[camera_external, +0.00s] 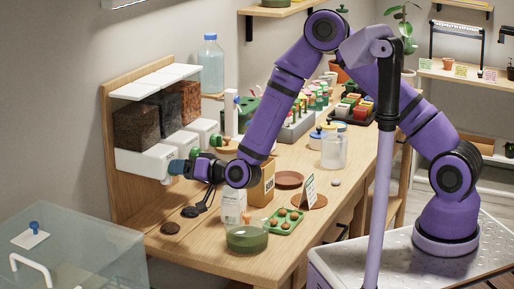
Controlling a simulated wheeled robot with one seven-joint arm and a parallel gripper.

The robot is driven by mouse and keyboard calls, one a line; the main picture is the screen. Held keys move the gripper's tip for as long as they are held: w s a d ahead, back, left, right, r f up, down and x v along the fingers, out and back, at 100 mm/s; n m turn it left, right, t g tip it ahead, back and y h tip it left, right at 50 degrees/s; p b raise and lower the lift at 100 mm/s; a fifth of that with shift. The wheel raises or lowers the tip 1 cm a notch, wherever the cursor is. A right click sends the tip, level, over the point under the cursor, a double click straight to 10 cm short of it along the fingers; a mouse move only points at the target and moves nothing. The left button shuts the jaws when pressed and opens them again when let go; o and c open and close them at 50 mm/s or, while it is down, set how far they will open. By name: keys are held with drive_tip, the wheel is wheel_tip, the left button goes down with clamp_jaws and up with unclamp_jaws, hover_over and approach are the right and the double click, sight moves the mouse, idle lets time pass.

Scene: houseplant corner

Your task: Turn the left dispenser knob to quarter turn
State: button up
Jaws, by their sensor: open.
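The dispenser (152,140) stands against a wooden back panel at the left, with several clear bins and white lids and fronts. The left bin (135,127) holds dark brown material and has a white front (138,162). My gripper (174,168) is at the right end of that white front, with its jaws pointing left. It is open, though its fingers are small in this view. The left knob is not clearly visible; my gripper covers that spot. A green knob (194,153) shows just behind my gripper, on a neighbouring bin.
On the bench (190,256) below my wrist lie dark round pieces. A white container (233,206), a brown box (263,182), a green bowl (247,236) and a green tray (286,221) stand close to my forearm. The front left bench is mostly clear.

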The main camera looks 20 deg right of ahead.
drive_tip(key=v, duration=1)
drive_tip(key=w+d+r+n+g+h, duration=0.1)
drive_tip(key=w+d+r+h, duration=0.2)
drive_tip(key=d+r, duration=0.75)
drive_tip(key=w+d+r+g+h, duration=0.1)
drive_tip(key=w+d+r+h, duration=0.45)
drive_tip(key=d, duration=0.85)
drive_tip(key=s+d+r+m+g, duration=0.1)
drive_tip(key=s+d+r, duration=0.2)
drive_tip(key=s+d, duration=0.3)
drive_tip(key=s+d+r, duration=0.3)
drive_tip(key=d, duration=0.6)
drive_tip(key=s+d+r+m+g+h, duration=0.2)
drive_tip(key=s+d+g+h, duration=0.1)
drive_tip(key=s+d, duration=0.8)
drive_tip(key=s, duration=0.4)
